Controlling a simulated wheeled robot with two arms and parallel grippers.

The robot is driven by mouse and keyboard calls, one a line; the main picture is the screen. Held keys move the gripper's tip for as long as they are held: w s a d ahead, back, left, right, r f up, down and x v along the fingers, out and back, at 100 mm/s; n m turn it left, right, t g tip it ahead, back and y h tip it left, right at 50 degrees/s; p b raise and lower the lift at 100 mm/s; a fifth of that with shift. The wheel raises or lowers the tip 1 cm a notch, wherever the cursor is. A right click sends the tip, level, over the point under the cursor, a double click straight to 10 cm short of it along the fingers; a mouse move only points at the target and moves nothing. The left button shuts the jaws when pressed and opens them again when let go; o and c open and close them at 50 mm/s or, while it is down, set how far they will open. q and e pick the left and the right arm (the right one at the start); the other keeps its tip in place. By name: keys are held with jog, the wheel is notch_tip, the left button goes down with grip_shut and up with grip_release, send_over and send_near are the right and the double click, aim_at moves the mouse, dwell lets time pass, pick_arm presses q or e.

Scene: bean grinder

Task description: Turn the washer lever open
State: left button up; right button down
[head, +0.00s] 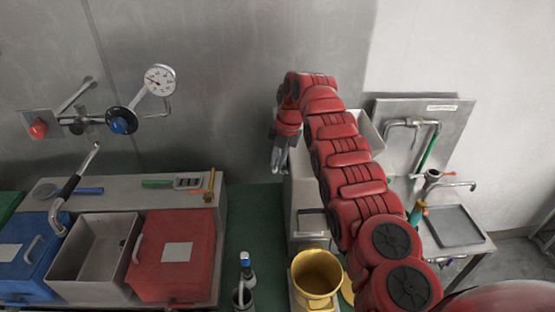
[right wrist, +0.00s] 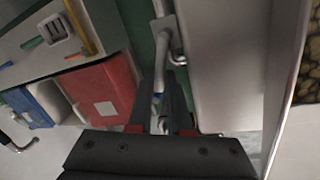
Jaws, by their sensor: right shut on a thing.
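My right gripper (head: 279,158) points down beside the left side of a pale metal box-like unit (head: 301,190), which is partly hidden behind my right arm. In the right wrist view the two dark fingers of this gripper (right wrist: 168,103) are closed around a bent grey metal bar, which looks like the washer lever (right wrist: 163,52). The bar runs along the side of the pale unit (right wrist: 218,60). In the head view I cannot make out the lever apart from the gripper. My left gripper is not in view.
At left a counter holds a blue bin (head: 30,252), a grey basin (head: 60,262) and a red bin (head: 172,262). A gauge (head: 160,80) and valves are on the wall. A yellow bucket (head: 316,276) stands in front. A sink counter (head: 478,238) is at right.

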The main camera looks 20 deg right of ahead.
jog(key=c, duration=0.8)
grip_release()
jog(key=shift+c, duration=0.2)
